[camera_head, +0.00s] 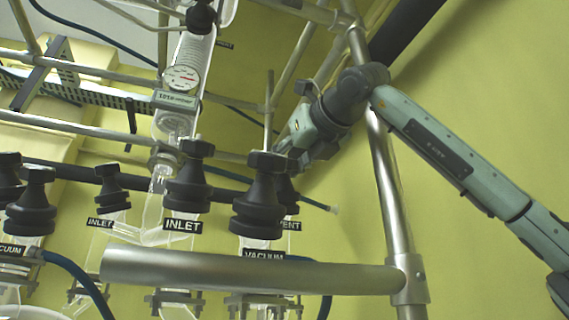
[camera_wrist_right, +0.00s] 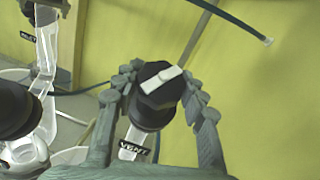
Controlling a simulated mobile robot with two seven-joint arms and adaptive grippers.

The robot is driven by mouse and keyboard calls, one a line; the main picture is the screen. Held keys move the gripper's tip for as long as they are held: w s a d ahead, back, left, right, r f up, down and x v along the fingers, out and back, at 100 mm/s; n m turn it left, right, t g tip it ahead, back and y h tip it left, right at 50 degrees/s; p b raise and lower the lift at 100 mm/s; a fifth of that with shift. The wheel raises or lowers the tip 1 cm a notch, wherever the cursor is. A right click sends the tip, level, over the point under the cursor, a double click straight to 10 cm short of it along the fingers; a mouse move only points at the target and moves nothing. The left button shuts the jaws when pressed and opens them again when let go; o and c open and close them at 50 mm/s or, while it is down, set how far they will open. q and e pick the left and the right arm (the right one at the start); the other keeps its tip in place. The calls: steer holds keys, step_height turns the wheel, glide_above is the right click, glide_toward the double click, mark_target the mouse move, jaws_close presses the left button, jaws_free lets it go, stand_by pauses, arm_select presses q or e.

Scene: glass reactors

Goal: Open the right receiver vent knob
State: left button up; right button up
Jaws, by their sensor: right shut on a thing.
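The right receiver vent knob (camera_wrist_right: 158,88) is black with a white pointer bar on top. It stands above a "VENT" label (camera_wrist_right: 135,149) in the right wrist view. My right gripper (camera_wrist_right: 163,84) has its fingers on both sides of the knob and is shut on it. In the head view the vent knob (camera_head: 288,188) is mostly hidden behind the black vacuum knob (camera_head: 258,200), and part of the "VENT" label shows. My right gripper (camera_head: 289,152) reaches in from the right there, its fingertips partly hidden. My left gripper is not in view.
A black inlet knob (camera_head: 187,180) stands left of the vacuum knob. A thick metal rail (camera_head: 250,272) crosses in front and meets an upright post (camera_head: 390,190). A blue hose (camera_head: 230,177) runs behind the knobs. Yellow wall fills the right side.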

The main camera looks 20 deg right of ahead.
steer(key=shift+n+y, duration=0.5)
steer(key=o, duration=1.2)
steer(key=shift+s+d+r, duration=0.1)
steer(key=shift+s+d, duration=0.15)
steer(key=shift+s, duration=1)
steer(key=shift+s+d, duration=0.25)
steer(key=shift+s, duration=1)
steer(key=shift+s+d+r, duration=0.1)
steer(key=shift+s+d, duration=0.15)
steer(key=shift+s, duration=1)
